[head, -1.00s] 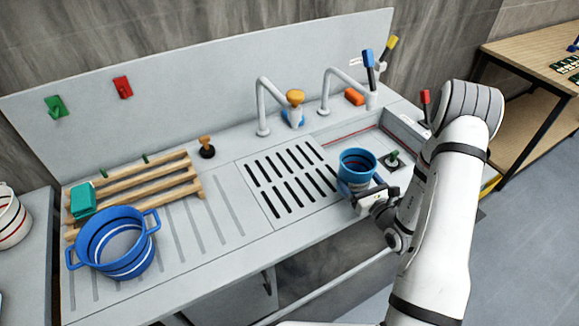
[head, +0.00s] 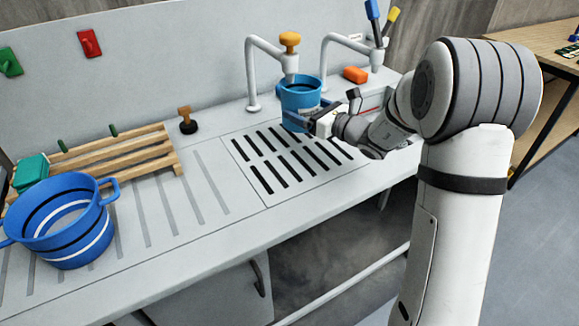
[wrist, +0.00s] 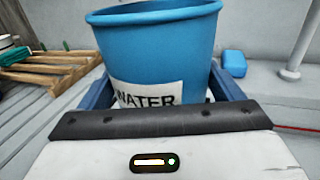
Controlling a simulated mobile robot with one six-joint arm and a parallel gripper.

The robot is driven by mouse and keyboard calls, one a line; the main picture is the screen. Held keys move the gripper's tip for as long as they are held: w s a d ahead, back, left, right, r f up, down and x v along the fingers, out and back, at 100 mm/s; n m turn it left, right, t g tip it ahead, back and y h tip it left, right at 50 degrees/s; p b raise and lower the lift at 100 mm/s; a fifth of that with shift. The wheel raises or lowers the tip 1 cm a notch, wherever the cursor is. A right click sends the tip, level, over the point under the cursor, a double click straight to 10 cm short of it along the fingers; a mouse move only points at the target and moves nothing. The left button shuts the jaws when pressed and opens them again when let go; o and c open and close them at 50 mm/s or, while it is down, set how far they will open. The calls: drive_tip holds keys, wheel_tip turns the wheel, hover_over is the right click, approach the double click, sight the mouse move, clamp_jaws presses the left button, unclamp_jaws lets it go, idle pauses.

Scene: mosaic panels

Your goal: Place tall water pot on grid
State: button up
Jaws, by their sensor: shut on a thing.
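The tall water pot (head: 300,94) is a blue pot, upright, with a white WATER label that shows in the wrist view (wrist: 150,60). My gripper (head: 298,119) is shut on it, with one blue finger at each side of the pot. The pot is at the back edge of the slotted drain grid (head: 268,196), beneath the tap with the orange knob. I cannot tell whether its base touches the surface. The gripper body hides the pot's lower part in the wrist view.
The tap with the orange knob (head: 289,42) rises close behind the pot. A second tap (head: 336,40) and an orange block (head: 355,74) are to the right. A wide blue pot (head: 62,222) and a wooden rack (head: 110,160) stand left. The grid's front is clear.

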sight(295, 103)
drive_tip(key=a+b, duration=0.1)
drive_tip(key=a+r+b, duration=0.1)
drive_tip(key=b, duration=0.1)
drive_tip(key=shift+s+a+r, duration=0.15)
drive_tip(key=shift+a+r, duration=0.15)
drive_tip(key=shift+a, duration=0.1)
wheel_tip(295, 103, down, 10)
drive_tip(key=shift+r+b, duration=0.25)
drive_tip(key=shift+b, duration=0.35)
drive_tip(key=shift+f, duration=0.15)
drive_tip(key=o, duration=1.1)
drive_tip(key=shift+o, duration=0.2)
drive_tip(key=shift+r, duration=0.2)
drive_tip(key=v, duration=1.2)
drive_tip(key=shift+d, duration=0.1)
